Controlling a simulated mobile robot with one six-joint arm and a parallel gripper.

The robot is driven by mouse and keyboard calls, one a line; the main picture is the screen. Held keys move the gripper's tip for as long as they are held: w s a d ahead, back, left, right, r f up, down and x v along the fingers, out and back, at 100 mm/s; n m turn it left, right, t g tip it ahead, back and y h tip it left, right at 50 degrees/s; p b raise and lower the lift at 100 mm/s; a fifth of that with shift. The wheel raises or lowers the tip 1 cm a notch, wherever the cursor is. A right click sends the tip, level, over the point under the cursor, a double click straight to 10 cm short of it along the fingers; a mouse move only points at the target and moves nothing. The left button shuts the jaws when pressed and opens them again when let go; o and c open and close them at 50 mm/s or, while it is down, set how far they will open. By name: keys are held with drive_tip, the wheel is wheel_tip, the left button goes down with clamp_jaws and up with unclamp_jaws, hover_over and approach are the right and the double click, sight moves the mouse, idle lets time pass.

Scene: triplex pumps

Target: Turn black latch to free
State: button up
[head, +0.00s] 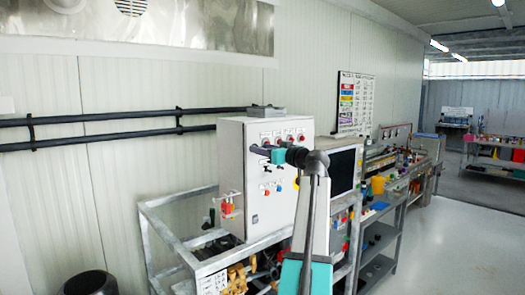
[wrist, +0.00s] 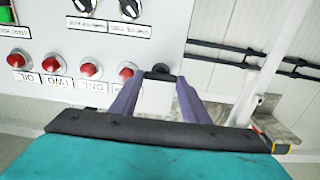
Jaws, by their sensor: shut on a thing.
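The black latch (wrist: 161,74) is a small dark piece at the edge of the grey-white control cabinet (wrist: 150,35). In the wrist view my gripper (wrist: 162,80) has its two purple fingers around it, one on each side, and is shut on it. The latch's turn angle is hard to read, as little of it shows. In the head view my gripper (head: 255,149) reaches to the upper left of the cabinet (head: 233,130); the latch is too small to make out there.
Red lamps (wrist: 88,70) with labels and black rotary switches (wrist: 130,10) sit close by on the cabinet. Black pipes (head: 110,117) run along the wall behind. A grey metal frame (head: 165,240) stands below. Workbenches (head: 400,185) line the right.

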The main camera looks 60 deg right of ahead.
drive_tip(key=shift+w+m+b, duration=0.1)
drive_tip(key=shift+m+b, duration=0.25)
drive_tip(key=shift+m, duration=0.05)
drive_tip(key=shift+d+f+m, duration=0.1)
drive_tip(key=shift+m, duration=4.2)
drive_tip(key=shift+d+m, duration=0.1)
drive_tip(key=shift+m, duration=4.2)
drive_tip(key=o, duration=0.8)
drive_tip(key=shift+c, duration=0.2)
drive_tip(key=shift+f, duration=0.1)
